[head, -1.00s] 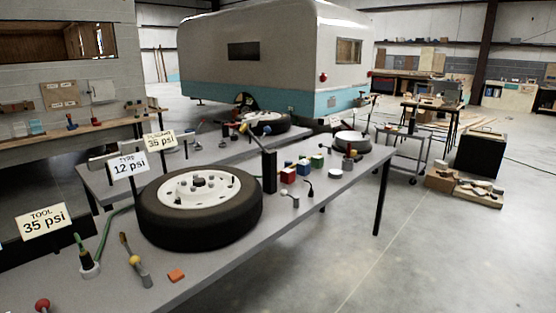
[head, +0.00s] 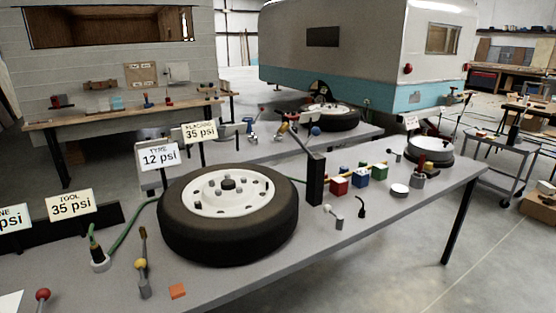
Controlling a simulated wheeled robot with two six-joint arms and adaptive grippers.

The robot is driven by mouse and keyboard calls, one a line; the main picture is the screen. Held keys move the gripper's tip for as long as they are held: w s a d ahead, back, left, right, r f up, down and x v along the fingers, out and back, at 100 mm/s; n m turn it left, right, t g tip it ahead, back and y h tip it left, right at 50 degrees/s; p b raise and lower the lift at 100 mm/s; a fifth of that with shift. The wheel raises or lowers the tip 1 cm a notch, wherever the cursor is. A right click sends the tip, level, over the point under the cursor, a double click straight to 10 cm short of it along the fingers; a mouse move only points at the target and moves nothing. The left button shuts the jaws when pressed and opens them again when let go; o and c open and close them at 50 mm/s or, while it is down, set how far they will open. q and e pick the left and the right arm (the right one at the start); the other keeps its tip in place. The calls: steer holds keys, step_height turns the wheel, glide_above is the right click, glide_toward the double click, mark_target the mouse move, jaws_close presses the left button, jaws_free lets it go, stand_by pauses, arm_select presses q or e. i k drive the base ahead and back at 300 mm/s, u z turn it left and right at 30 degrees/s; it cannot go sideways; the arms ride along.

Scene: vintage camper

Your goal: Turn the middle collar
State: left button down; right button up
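No part clearly reads as the middle collar; I cannot tell which piece it is. On the grey bench lies a black tyre (head: 228,240) with a white wheel. Left of it, a green hose (head: 130,226) runs to a small upright fitting (head: 98,257) with a pale base. Beside that fitting is a slim tool (head: 142,272) with a yellow ball partway along it. Neither of my grippers is in view.
A dark upright post (head: 315,183), red (head: 339,187), blue (head: 360,178) and green (head: 378,173) blocks, and small levers stand right of the tyre. An orange piece (head: 177,291) and a red knob (head: 43,295) are near the front. Open floor lies right of the bench (head: 300,262).

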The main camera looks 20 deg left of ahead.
mark_target(343, 169)
steer(key=u, duration=0.05)
steer(key=i, duration=0.7)
steer(key=z, duration=1.05)
steer(key=i, duration=1.95)
steer(key=u, duration=0.55)
